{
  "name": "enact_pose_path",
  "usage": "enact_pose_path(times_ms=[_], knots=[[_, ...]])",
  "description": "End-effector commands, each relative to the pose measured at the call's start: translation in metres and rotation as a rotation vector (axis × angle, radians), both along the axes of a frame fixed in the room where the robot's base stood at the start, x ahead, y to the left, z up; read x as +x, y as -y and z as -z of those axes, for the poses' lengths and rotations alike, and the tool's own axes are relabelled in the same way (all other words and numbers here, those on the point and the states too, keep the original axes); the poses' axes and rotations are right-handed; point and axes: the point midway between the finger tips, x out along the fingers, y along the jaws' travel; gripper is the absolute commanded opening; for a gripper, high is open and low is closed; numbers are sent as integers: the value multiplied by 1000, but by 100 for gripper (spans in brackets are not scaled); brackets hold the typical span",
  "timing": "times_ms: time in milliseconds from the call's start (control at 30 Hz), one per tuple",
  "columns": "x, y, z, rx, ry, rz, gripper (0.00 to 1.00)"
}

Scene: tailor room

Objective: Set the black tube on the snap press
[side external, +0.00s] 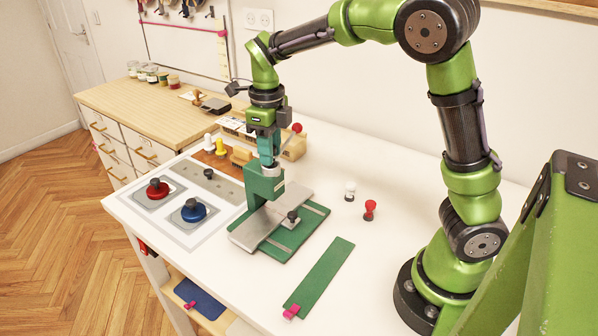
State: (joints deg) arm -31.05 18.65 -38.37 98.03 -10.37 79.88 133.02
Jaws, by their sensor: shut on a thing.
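The snap press (265,185) stands near the middle of the white table, with a green upright body over a grey metal plate and a green base. My gripper (268,163) points down at the top of this upright, with its teal fingers close together. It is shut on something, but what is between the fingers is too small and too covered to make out. I cannot clearly pick out the black tube. A small black knob-like piece (292,216) sits on the right part of the press.
A red-knobbed piece (158,188) and a blue-knobbed piece (194,210) stand left of the press. A white piece (350,190) and a red piece (370,209) stand to the right. A green strip (320,275) lies in front. The table's right part is mostly clear.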

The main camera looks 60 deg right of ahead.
Motion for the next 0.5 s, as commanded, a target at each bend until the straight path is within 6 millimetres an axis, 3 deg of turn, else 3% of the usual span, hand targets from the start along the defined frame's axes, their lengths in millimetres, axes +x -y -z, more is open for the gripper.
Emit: enact_pose_path(times_ms=[500], knots=[[0,0,7,0,0,0,0]])
